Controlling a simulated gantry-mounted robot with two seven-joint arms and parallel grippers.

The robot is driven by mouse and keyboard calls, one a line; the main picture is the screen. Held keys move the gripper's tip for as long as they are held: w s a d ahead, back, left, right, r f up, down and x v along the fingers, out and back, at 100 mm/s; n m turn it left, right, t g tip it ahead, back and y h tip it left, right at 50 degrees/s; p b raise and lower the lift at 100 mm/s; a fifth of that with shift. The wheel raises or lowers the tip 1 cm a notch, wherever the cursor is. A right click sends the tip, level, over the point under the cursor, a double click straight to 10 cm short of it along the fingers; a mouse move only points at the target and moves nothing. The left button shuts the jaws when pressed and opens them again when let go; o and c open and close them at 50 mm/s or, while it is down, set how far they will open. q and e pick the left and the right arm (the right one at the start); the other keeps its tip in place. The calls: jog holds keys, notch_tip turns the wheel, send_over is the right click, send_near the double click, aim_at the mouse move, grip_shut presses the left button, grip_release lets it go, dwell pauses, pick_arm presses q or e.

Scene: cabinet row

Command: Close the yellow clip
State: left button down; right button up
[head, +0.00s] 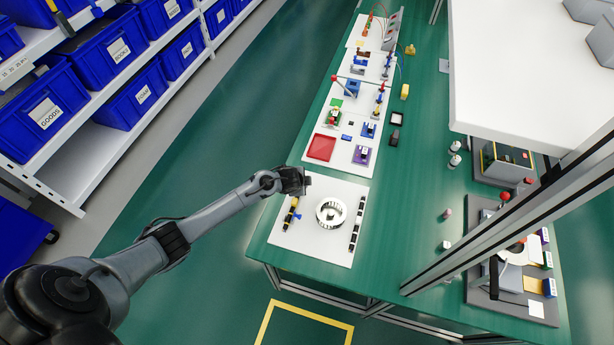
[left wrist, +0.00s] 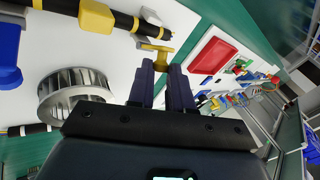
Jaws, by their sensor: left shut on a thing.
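A black tube (left wrist: 122,20) lies along the left side of a white board, with yellow and blue parts on it. The yellow clip (left wrist: 160,50) has a small T-shaped end that shows at the fingertips of my left gripper (left wrist: 162,72). In the left wrist view the fingers are close together around this yellow piece, and their tips partly hide it. In the head view my left gripper (head: 303,186) is at the far end of the tube (head: 290,214), low over the board. My right gripper is in neither view.
A silver finned ring (head: 331,212) stands on the white board (head: 315,248), right of the tube. A second black tube (head: 357,226) lies farther right. A red tray (head: 321,147) sits on the board beyond. Blue bins (head: 49,113) fill shelves at left.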

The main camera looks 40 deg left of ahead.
pick_arm(q)
jog(key=shift+s+a+n+t+h+p, duration=0.3)
jog(key=shift+a+t+h+p, duration=0.2)
jog(key=shift+h, duration=0.3)
jog(key=shift+s+a+f+h, duration=0.1)
jog(key=shift+a+h, duration=0.25)
jog(key=shift+h, duration=0.05)
jog(key=shift+s+a+f+n+t+h+b, duration=0.15)
jog(key=shift+a+f+n+t+h+b, duration=0.25)
jog(key=shift+h, duration=0.3)
jog(key=shift+s+a+f+t+h+b, duration=0.1)
jog(key=shift+a+f+t+h+b, duration=0.05)
jog(key=shift+a+t+h+b, duration=0.15)
jog(key=a+f+n+t+h+b, duration=0.1)
jog(key=b, duration=0.2)
jog(key=t+h+b, duration=0.1)
jog(key=h+b, duration=0.1)
jog(key=shift+s+a+f+n+b, duration=0.35)
jog(key=shift+s+f+n+b, duration=0.05)
jog(key=shift+a+f+t+h+b, duration=0.15)
jog(key=shift+t+h+b, duration=0.15)
jog(key=shift+h+b, duration=0.4)
jog(key=shift+s, duration=0.1)
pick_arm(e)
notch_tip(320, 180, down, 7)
pick_arm(q)
jog(key=c, duration=1)
grip_release()
